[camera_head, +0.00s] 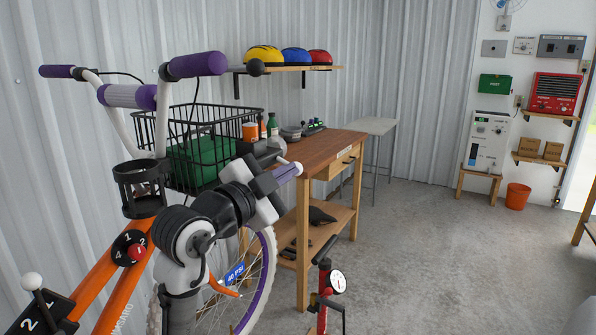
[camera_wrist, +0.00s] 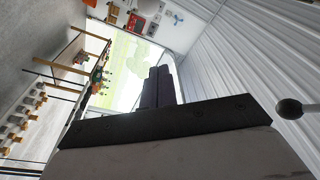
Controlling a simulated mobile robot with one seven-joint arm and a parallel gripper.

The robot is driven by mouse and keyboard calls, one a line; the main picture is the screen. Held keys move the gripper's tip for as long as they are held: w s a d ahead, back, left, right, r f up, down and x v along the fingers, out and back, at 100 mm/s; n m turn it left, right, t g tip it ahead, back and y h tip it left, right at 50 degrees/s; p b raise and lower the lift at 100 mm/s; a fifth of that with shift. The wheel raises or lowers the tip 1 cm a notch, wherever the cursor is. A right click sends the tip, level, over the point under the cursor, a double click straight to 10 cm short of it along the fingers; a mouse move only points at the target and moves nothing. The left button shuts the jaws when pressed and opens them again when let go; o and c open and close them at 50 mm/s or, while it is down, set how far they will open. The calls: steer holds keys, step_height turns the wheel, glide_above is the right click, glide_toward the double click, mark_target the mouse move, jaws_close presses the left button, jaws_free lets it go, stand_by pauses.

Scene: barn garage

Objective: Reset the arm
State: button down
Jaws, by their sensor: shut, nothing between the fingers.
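My arm rises in front of the orange bicycle (camera_head: 122,262) in the head view, bent at a white and black joint. My gripper (camera_head: 297,169) points right, in front of the workbench (camera_head: 322,146) in that view. In the wrist view, my gripper (camera_wrist: 158,72) shows its two dark fingers side by side, shut with nothing between them. The arm hides part of the bicycle's front and of the workbench's left end.
A wire basket (camera_head: 160,128) holds a green box. A shelf (camera_head: 300,69) carries helmets. A red pump (camera_head: 322,290) stands right of the bicycle wheel. The grey floor (camera_head: 430,255) to the right is clear. A dark ball (camera_wrist: 289,108) is right of the gripper in the wrist view.

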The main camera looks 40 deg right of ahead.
steer(key=shift+a, duration=0.25)
stand_by(0.4)
